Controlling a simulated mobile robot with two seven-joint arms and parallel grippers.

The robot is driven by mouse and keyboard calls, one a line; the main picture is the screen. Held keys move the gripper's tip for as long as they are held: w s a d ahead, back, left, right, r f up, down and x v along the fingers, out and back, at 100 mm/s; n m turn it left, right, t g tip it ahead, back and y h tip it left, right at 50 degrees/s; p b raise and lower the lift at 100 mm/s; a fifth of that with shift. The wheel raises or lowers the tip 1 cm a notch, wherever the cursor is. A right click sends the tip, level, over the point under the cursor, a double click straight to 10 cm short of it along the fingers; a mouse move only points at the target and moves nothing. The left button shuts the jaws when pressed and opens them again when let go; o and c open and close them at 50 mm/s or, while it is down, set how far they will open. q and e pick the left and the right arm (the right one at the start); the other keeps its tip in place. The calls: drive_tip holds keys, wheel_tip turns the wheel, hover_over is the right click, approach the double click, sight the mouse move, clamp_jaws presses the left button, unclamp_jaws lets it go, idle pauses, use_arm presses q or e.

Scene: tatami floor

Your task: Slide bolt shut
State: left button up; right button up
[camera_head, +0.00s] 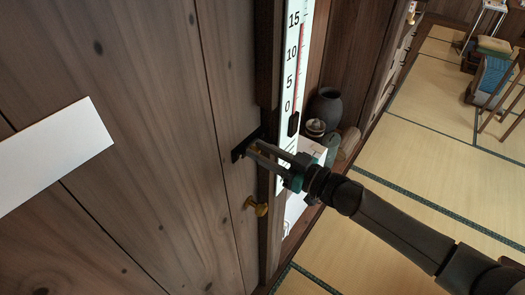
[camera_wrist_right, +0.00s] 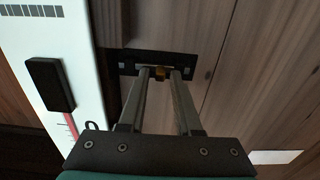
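The bolt's black plate (camera_head: 238,152) is fixed to the wooden door near its edge; it also shows in the right wrist view (camera_wrist_right: 187,62). A small brass bolt knob (camera_wrist_right: 160,73) stands out from the middle of the plate. My right gripper (camera_head: 253,147) reaches to the plate from the right. In the right wrist view its fingertips (camera_wrist_right: 161,76) are apart, one on each side of the knob, with narrow gaps showing. Its fingers partly hide the bolt, so how far it is slid cannot be told. My left gripper is not in view.
A brass door knob (camera_head: 257,206) sticks out below the bolt. A white thermometer board (camera_head: 296,60) hangs beside the door edge. A dark vase (camera_head: 325,106) stands behind my right arm.

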clamp_jaws()
idle(1.1)
